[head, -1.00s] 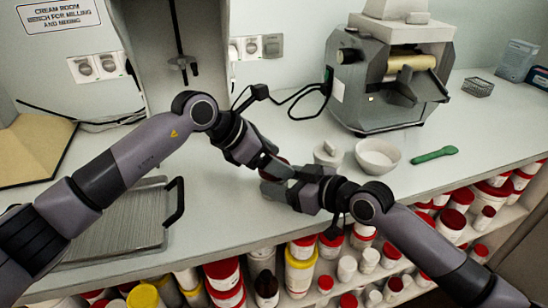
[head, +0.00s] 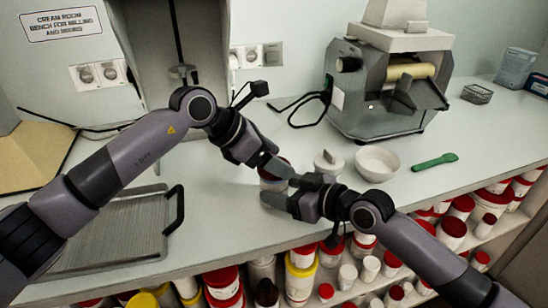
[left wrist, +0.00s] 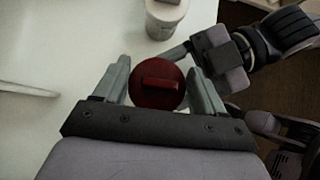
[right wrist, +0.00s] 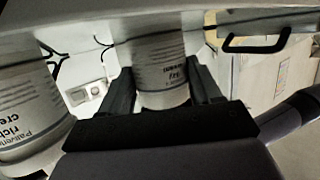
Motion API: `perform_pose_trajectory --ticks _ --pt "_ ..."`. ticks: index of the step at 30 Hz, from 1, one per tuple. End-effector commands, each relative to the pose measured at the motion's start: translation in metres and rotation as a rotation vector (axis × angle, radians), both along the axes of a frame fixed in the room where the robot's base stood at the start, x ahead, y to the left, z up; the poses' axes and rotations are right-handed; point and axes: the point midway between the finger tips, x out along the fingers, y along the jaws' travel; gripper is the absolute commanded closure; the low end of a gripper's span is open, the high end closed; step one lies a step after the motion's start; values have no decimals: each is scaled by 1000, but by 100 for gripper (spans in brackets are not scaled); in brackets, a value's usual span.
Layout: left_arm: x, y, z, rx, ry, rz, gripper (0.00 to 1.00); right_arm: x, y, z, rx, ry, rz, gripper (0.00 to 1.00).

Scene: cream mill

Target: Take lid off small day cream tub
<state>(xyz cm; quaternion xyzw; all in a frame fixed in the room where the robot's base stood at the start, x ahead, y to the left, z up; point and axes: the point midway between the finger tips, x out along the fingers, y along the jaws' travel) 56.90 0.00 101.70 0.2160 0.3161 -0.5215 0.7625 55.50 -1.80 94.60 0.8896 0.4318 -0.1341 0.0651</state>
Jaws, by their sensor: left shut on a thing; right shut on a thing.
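The small day cream tub (right wrist: 163,75), white with printed text, stands between the fingers of my right gripper (head: 284,189), which is shut on its body. Its dark red round lid (left wrist: 158,84) has a raised bar across the top. My left gripper (head: 272,166) is shut on the lid from above, one finger on each side. In the head view the grippers hide most of the tub and lid. I cannot tell whether there is a gap between lid and tub.
A metal tray (head: 115,235) lies left. Shelves of tubs sit below the bench's front edge.

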Motion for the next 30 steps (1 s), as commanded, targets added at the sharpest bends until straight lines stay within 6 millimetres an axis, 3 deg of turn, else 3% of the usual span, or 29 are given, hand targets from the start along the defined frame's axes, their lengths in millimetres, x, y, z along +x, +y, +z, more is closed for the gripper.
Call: perform_pose_trajectory --ticks 9,17,18,20,30 --pt "0 0 35 0 -3 0 66 0 0 0 -1 1 0 92" --pt "0 0 39 0 0 0 66 0 0 0 -1 1 0 92" --pt "0 0 39 0 0 0 66 0 0 0 -1 1 0 24" --pt "0 0 39 0 0 0 66 0 0 0 -1 1 0 7" --pt "0 0 39 0 0 0 66 -1 -2 0 0 0 0 7"
